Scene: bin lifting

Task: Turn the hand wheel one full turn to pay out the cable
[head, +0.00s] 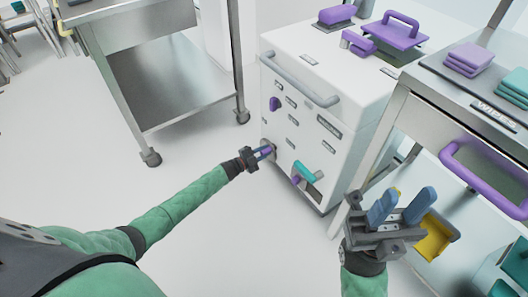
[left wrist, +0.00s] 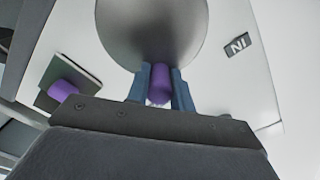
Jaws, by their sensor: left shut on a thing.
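The hand wheel shows in the left wrist view as a smooth grey disc (left wrist: 150,28) with a purple handle (left wrist: 160,86) standing out from it. My left gripper (left wrist: 159,90) has its blue fingers on both sides of this handle and is shut on it. In the head view my left gripper (head: 264,152) is at the lower left of the white cabinet's front (head: 318,108), hiding much of the wheel. My right gripper (head: 402,207) is open and empty, its blue fingers apart, at the lower right. I cannot make out the cable.
The cabinet front has a grey bar handle (head: 300,80), a purple knob (head: 274,104) and a teal lever (head: 306,171). A steel cart (head: 175,85) stands at the left. A worktable with a purple handle (head: 480,180) and a yellow bin (head: 434,238) are near my right gripper.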

